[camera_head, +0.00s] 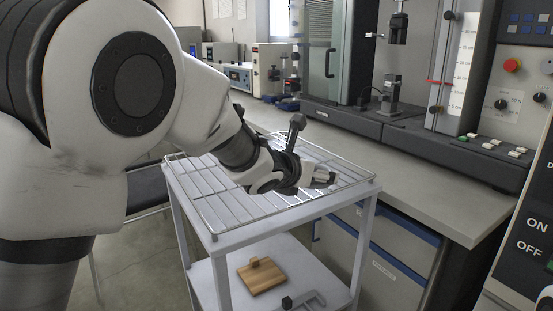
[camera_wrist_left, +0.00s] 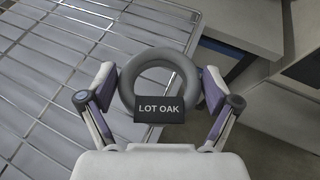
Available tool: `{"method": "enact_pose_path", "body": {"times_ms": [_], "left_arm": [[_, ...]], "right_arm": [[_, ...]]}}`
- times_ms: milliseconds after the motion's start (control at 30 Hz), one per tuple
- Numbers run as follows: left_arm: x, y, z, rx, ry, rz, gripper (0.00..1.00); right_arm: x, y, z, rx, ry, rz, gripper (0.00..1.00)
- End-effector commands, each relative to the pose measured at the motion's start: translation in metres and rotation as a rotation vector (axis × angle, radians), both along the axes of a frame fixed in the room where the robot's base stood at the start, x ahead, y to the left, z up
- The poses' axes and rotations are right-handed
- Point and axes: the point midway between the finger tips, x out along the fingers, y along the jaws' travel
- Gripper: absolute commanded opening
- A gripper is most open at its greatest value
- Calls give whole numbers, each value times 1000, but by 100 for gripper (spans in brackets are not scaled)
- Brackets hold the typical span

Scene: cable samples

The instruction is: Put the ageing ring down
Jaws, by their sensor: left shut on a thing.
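The ageing ring (camera_wrist_left: 160,58) is a thick grey ring with a black tag reading "LOT OAK" at its near side in the left wrist view. My left gripper (camera_wrist_left: 160,86) is shut on it, with a finger on either side of the ring. In the head view my left gripper (camera_head: 322,179) is over the right part of the wire rack (camera_head: 225,211), and the ring is mostly hidden there. The rack tops a white cart and also shows in the left wrist view (camera_wrist_left: 60,60). I cannot tell whether the ring touches the rack. My right gripper is not in view.
The cart's lower shelf (camera_head: 325,268) holds a wooden block (camera_head: 262,277) and a grey caliper-like tool (camera_head: 303,300). A grey bench (camera_head: 420,185) with test machines stands right of the cart. Much of the rack's left part is bare.

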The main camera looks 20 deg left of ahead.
Motion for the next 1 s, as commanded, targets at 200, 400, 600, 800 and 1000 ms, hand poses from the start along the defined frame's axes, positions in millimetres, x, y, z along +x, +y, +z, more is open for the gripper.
{"method": "enact_pose_path", "body": {"times_ms": [200, 400, 600, 800, 1000], "left_arm": [[40, 27, 1, -6, -1, 2, 51], [94, 63, -4, -2, -2, 3, 51], [125, 82, -10, -1, -3, 0, 51], [132, 88, -43, -1, 1, 0, 51], [132, 87, -51, -1, -3, 0, 45]], "right_arm": [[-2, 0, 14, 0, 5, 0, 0], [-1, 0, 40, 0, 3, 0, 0], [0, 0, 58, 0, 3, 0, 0], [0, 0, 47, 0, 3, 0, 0], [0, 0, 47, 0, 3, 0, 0]]}}
